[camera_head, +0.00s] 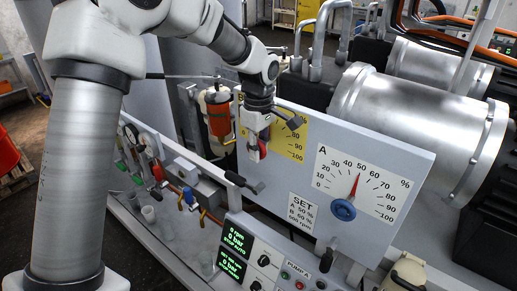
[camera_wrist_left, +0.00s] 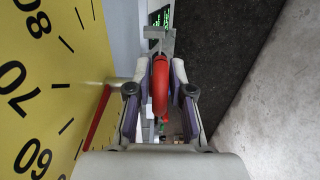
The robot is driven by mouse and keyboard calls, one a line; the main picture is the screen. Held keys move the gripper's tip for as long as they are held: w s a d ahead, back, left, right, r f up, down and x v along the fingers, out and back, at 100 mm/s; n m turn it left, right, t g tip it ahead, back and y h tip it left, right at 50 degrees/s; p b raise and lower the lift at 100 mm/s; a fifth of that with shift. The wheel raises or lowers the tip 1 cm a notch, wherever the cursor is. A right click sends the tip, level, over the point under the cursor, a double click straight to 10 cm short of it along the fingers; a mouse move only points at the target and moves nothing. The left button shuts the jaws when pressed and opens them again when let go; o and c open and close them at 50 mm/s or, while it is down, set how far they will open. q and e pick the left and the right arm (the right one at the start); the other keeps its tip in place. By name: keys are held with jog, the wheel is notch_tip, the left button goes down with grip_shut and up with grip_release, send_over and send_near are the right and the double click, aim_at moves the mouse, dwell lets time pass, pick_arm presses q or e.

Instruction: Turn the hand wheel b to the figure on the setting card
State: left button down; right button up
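The yellow dial B (camera_head: 290,140) stands left of the white dial A on the grey panel; it also shows in the left wrist view (camera_wrist_left: 45,90). Its red pointer (camera_wrist_left: 97,117) slants toward the lower left; its exact reading is not clear. The red hand wheel b (camera_wrist_left: 160,90) appears edge-on between the fingers of my left gripper (camera_wrist_left: 161,68). In the head view this gripper (camera_head: 257,146) hides part of wheel and dial. Whether the fingers press on the rim is not clear. The setting card (camera_head: 301,213) reads A 50 %; its B figure is too small to read surely.
Dial A (camera_head: 362,178) has a blue hand wheel (camera_head: 343,210), its red pointer near 50. A control box with green displays (camera_head: 234,252) stands in front. A black-handled lever (camera_head: 243,183) sticks out below dial B. Large metal drums (camera_head: 420,115) fill the back right.

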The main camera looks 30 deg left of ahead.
pick_arm(q)
jog(key=shift+f+y+b, duration=0.3)
jog(key=shift+y+b, duration=0.1)
jog(key=y+b, duration=0.2)
jog(key=b, duration=0.1)
jog(key=shift+d+f, duration=0.1)
jog(key=shift+f, duration=0.25)
jog(key=shift+r+y, duration=0.2)
jog(key=shift+y, duration=0.3)
jog(key=shift+s+r, duration=0.1)
jog(key=shift+r, duration=0.15)
jog(key=c, duration=1)
grip_release()
jog(key=shift+c, duration=0.2)
jog(key=v, duration=1.2)
